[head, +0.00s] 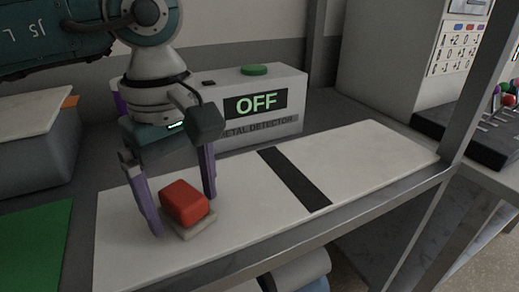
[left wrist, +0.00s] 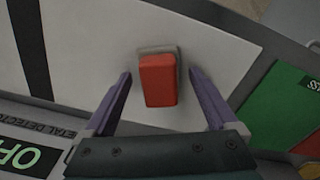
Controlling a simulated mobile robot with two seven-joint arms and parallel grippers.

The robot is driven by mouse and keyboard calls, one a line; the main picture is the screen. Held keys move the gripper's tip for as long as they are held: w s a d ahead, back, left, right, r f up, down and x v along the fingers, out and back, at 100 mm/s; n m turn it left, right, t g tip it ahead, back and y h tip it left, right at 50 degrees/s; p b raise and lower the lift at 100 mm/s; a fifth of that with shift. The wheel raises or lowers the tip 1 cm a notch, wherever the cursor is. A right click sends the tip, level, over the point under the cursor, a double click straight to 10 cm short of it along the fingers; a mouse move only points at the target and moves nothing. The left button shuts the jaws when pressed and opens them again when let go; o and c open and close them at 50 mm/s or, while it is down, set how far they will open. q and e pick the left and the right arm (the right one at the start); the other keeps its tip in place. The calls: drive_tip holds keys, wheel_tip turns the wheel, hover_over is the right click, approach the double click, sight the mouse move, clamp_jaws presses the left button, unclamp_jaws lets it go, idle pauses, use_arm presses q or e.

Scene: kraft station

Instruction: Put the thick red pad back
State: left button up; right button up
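The thick red pad (head: 184,202) is a rounded red block resting on a thin grey-beige plate (head: 198,225) on the white board. It also shows in the left wrist view (left wrist: 158,82), with the grey plate (left wrist: 172,50) partly under it. My left gripper (head: 182,210) is open, fingers pointing down, with one purple finger on either side of the red pad. In the left wrist view, gaps show between the pad and both fingers. My right gripper is in neither view.
The white board (head: 360,150) with a black stripe (head: 293,180) lies in front of a metal detector box (head: 290,85) reading OFF, with a green button (head: 254,70). A green mat (head: 35,240) is at left, a grey box (head: 35,150) behind it. A metal post (head: 485,85) stands at right.

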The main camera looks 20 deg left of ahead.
sight(183, 195)
use_arm(q)
drive_tip(key=shift+r, duration=0.1)
wheel_tip(183, 195, up, 12)
idle(0.5)
drive_tip(key=shift+d, duration=0.15)
